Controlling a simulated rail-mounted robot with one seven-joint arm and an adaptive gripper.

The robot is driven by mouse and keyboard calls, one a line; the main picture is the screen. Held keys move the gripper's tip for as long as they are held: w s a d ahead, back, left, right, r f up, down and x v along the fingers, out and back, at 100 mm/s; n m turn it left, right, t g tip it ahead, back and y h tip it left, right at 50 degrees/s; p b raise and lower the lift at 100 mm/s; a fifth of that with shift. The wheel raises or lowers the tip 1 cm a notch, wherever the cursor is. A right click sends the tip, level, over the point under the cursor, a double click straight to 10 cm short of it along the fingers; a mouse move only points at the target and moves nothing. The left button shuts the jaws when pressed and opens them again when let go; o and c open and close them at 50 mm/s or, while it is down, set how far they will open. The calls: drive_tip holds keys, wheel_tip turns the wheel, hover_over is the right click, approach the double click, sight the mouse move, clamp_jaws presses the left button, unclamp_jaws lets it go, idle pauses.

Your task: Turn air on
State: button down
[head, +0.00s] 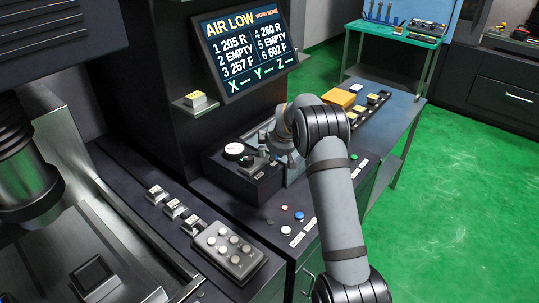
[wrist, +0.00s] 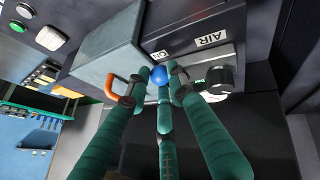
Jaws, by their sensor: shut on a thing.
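The air panel (head: 232,177) is a dark box below the screen. In the wrist view it carries an AIR label (wrist: 211,39) and an ON label (wrist: 160,55). A small blue ball knob (wrist: 157,71) sits near the ON label. My gripper (wrist: 161,80) has its teal fingers closed around this knob; they hide part of it. A round white gauge (head: 234,150) and a black knob (head: 253,166) stand on the panel, left of my gripper. The screen (head: 243,50) reads AIR LOW and WORK NONE. My arm hides part of the panel in the head view.
An orange handle (wrist: 109,88) is close beside my fingers. A grey box face (wrist: 98,55) stands near it. Below the panel are several coloured buttons and a grey button pad (head: 229,250). Green floor (head: 455,180) is open at the right.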

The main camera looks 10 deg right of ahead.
drive_tip(key=c, duration=1.8)
unclamp_jaws()
drive_tip(key=shift+s+a+f, duration=0.2)
drive_tip(key=shift+f, duration=0.15)
drive_tip(key=shift+c, duration=0.2)
drive_tip(key=o, duration=0.3)
drive_tip(key=shift+w+a, duration=0.1)
drive_tip(key=shift+w, duration=0.1)
drive_tip(key=shift+r, duration=0.15)
drive_tip(key=shift+s+r, duration=0.1)
drive_tip(key=shift+r, duration=0.2)
drive_tip(key=v, duration=1.1)
